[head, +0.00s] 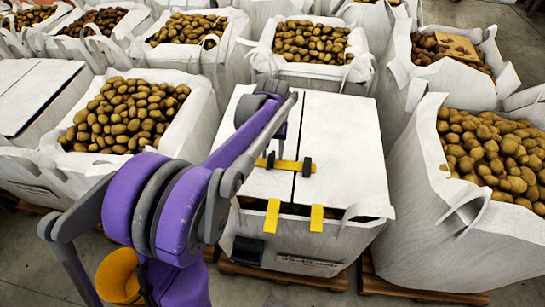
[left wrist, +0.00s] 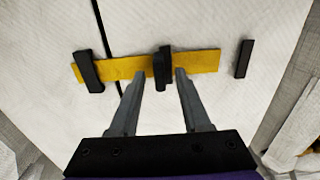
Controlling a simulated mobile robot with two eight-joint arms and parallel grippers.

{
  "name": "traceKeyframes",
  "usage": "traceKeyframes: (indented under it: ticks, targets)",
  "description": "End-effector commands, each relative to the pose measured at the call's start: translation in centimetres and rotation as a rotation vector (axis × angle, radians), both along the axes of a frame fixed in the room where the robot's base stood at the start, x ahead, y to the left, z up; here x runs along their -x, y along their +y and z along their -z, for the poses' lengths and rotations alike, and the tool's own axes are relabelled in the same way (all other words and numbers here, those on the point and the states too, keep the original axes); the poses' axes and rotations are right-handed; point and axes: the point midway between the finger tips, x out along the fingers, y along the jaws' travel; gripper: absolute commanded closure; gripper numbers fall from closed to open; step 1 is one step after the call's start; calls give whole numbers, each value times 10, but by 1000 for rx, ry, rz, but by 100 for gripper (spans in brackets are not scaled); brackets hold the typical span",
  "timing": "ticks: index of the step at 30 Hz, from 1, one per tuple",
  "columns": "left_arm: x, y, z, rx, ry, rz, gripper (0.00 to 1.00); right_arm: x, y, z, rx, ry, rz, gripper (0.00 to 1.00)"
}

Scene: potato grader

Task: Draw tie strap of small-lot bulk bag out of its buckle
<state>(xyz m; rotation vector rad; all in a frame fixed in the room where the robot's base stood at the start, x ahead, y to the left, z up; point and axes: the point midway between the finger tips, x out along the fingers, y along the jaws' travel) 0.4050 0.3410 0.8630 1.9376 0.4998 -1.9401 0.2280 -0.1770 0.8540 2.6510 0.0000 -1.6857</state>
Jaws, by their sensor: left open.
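The small-lot bulk bag (head: 345,150) is white, with its two top flaps lying shut and a dark seam between them. The yellow tie strap (head: 290,164) lies across the seam; it also shows in the left wrist view (left wrist: 200,63). One black piece (left wrist: 88,72) sits near the strap's left end there, another black piece (left wrist: 162,68) at its middle. A third black bar (left wrist: 245,58) lies just beyond the right end, apart from it. I cannot tell which is the buckle. My left gripper (left wrist: 161,74) is open, its fingers either side of the middle piece. My right gripper is out of view.
Two yellow strips (head: 316,218) hang at the bag's front edge. Open bags of potatoes stand close on the left (head: 195,105), right (head: 440,240) and behind (head: 312,75). The bag stands on a wooden pallet (head: 285,276). My left arm covers part of the bag's left side.

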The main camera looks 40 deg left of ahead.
Motion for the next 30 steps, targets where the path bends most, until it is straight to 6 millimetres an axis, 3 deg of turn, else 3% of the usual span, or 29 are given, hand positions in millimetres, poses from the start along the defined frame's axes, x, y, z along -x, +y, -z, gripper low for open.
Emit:
traceKeyframes:
  ticks: [6, 15, 16, 24, 30]
  targets:
    - [0, 0, 21, 0, 0, 0, 52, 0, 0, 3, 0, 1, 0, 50]
    - [0, 0, 24, 0, -1, 1, 52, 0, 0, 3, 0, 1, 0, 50]
    - [0, 0, 24, 0, -1, 1, 54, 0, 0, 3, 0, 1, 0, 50]
    - [0, 0, 24, 0, -1, 1, 100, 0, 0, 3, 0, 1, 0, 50]
    - [0, 0, 24, 0, -1, 1, 100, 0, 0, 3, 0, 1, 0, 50]
